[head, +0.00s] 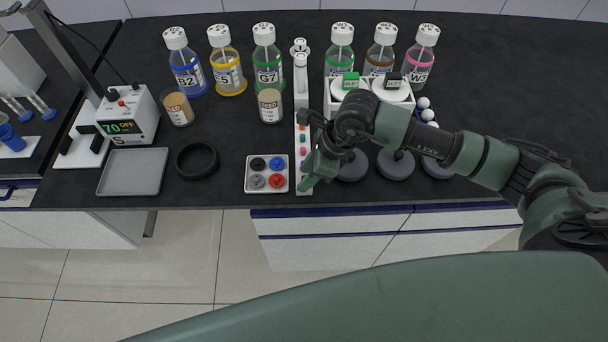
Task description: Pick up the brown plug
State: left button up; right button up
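My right arm reaches in from the right, and its gripper (309,172) is low over the front end of a narrow white rack (303,92). The fingers overlap each other in this view, so their opening and any held thing cannot be made out. Small coloured plugs stand in a row along the rack: an orange one (303,127), a teal one (303,138) and a pink one (303,151). I cannot clearly make out a brown plug; it may be hidden by my gripper. My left gripper is not in view.
A white tray (248,186) with black, blue, grey and red caps sits left of the gripper. Labelled bottles (267,62) line the back. Grey round discs (395,163) and white units (350,93) are at the right. An empty grey tray (133,172) and black ring (197,160) lie left.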

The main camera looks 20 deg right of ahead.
jog(key=shift+f, duration=0.1)
grip_shut()
notch_tip(320, 180, up, 22)
jog(key=b, duration=0.3)
dwell(0.7)
dwell(0.4)
